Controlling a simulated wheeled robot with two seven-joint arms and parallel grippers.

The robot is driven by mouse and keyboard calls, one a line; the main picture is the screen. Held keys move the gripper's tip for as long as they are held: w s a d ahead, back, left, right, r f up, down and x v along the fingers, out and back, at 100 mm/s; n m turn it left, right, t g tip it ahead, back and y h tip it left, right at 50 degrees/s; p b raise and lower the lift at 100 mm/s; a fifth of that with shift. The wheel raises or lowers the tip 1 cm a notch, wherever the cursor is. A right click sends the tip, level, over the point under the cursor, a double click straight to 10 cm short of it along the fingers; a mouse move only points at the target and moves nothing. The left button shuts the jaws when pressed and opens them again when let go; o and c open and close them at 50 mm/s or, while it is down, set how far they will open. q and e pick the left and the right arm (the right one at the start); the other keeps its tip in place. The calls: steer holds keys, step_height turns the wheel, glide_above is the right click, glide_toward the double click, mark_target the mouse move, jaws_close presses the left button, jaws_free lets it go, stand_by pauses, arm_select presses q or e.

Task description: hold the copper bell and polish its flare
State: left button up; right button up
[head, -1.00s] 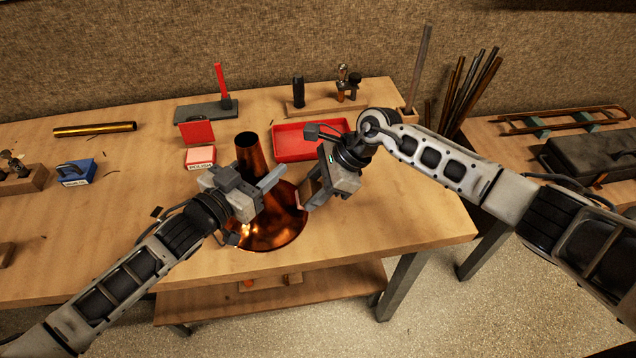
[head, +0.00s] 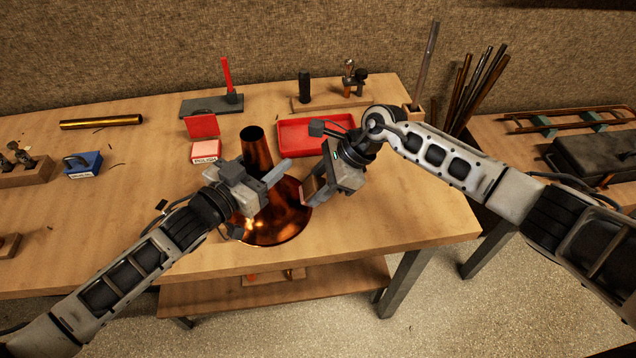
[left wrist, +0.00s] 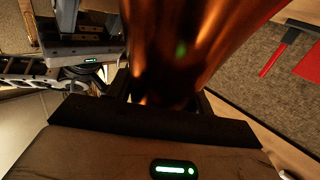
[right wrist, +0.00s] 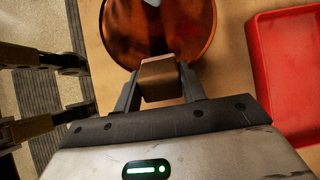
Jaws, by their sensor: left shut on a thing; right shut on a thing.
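The copper bell (head: 257,152) stands on the bench with its narrow end up and its wide flare (head: 275,222) down. My left gripper (head: 266,184) is shut on the bell's narrower part, and its fingers hide some of it. In the left wrist view the shiny copper (left wrist: 185,45) fills the space between the fingers. My right gripper (head: 308,196) is shut on a small brown block (right wrist: 160,78), at the right side of the flare. In the right wrist view the block overlaps the flare's rim (right wrist: 150,40); I cannot tell whether they touch.
A red tray (head: 288,138) lies behind the bell. A blue box (head: 82,165) and a brass tube (head: 100,122) are farther left. The bench's front right is clear.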

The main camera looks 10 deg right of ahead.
steer(key=shift+a+f, duration=0.3)
steer(key=shift+f, duration=0.15)
stand_by(0.9)
steer(key=shift+w, duration=0.6)
steer(key=shift+w, duration=0.2)
steer(key=shift+s, duration=0.6)
stand_by(0.7)
steer(key=shift+s, duration=0.2)
steer(key=shift+s, duration=0.1)
steer(key=shift+s+a, duration=0.1)
steer(key=shift+s, duration=0.25)
steer(key=shift+s, duration=0.35)
stand_by(0.4)
steer(key=shift+w, duration=0.15)
